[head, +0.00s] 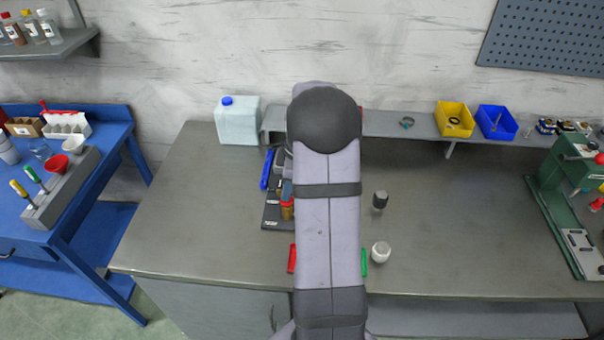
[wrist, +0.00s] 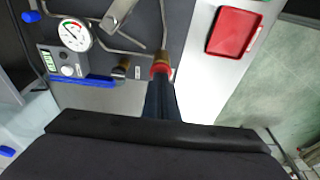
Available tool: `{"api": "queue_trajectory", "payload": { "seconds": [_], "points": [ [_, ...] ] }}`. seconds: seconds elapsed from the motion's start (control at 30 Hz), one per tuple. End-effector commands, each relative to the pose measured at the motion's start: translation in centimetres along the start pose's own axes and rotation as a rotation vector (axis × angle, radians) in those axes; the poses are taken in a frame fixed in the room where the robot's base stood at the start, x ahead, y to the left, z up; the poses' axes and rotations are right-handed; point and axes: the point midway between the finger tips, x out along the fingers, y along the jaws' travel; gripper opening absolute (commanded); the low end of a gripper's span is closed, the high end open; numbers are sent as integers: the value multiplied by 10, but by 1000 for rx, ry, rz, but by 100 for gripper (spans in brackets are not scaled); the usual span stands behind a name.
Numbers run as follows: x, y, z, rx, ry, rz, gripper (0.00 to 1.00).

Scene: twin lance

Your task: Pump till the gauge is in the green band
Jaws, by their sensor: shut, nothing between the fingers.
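A round white gauge (wrist: 75,33) with a dark needle and coloured marks is at the upper left of the wrist view. The needle's exact place against the bands is too small to tell. A blue bar (wrist: 85,82) lies below it, beside a dark plate; a blue part also shows in the head view (head: 267,168). Bent metal rods (wrist: 122,18) are right of the gauge. A brass and red fitting (wrist: 160,68) is at the upper middle. My gripper (wrist: 161,88) is shut and empty, its tips just below or over that fitting; contact is unclear. My arm hides it in the head view.
A red tray (wrist: 233,32) is near the bench edge. A white-capped jar (head: 380,252) and a dark knob-like item (head: 380,201) stand right of my arm. A pale jug (head: 238,122) is at the back left. The bench's right middle is clear.

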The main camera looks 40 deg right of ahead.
Motion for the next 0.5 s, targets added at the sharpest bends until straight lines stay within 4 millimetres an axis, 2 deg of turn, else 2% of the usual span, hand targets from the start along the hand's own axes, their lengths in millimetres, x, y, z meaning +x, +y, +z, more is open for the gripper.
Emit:
{"api": "queue_trajectory", "payload": {
  "seconds": [0.17,0.5],
  "points": [
    [-1,-2,0,0,-1,-6,0],
    [-23,-2,-4,1,-2,-6,0]
  ]
}}
